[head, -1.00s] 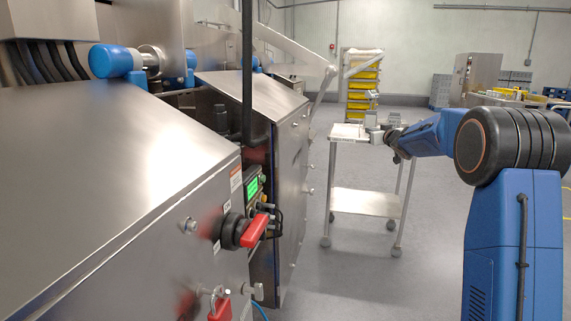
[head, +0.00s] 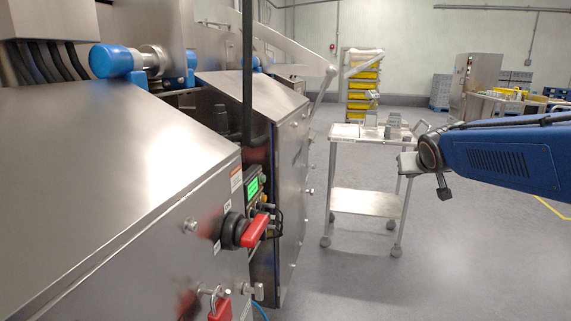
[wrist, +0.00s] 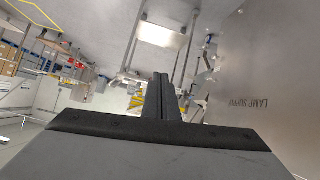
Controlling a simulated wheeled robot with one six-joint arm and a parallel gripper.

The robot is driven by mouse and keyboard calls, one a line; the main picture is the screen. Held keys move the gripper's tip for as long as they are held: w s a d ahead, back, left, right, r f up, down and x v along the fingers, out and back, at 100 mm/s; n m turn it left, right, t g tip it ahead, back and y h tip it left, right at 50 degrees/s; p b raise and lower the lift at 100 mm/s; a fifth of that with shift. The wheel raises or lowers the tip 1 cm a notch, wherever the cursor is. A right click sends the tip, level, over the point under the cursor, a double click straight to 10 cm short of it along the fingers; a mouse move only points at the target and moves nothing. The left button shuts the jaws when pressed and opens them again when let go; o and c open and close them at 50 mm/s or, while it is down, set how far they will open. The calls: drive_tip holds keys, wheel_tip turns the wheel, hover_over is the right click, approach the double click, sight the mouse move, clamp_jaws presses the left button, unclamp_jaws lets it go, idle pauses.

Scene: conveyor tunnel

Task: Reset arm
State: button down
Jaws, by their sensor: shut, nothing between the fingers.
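My gripper (wrist: 161,82) shows in the wrist view as two dark fingers side by side, shut with nothing between them. The wrist view is turned over, with the floor at its top. In the head view my blue arm reaches in from the right edge, nearly level. Its end, with the grey gripper (head: 408,162), is in front of the cart's right side.
A steel cart (head: 362,203) stands beyond the arm with small grey items on top. Steel machine cabinets (head: 110,190) fill the left, with a red switch handle (head: 255,231) and a red padlock (head: 219,308). The floor (head: 470,260) at the lower right is clear.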

drive_tip(key=s+a+f+g+y, duration=0.1)
drive_tip(key=s+f, duration=0.5)
drive_tip(key=s, duration=0.6)
drive_tip(key=s+a+f+g, duration=0.3)
drive_tip(key=s+f, duration=0.3)
drive_tip(key=s, duration=0.5)
drive_tip(key=s+a+f+n+g+y, duration=0.1)
drive_tip(key=s+f, duration=0.5)
drive_tip(key=s, duration=0.6)
drive_tip(key=shift+s+a+g+y, duration=0.35)
drive_tip(key=shift+a+g, duration=0.35)
drive_tip(key=shift+a, duration=0.45)
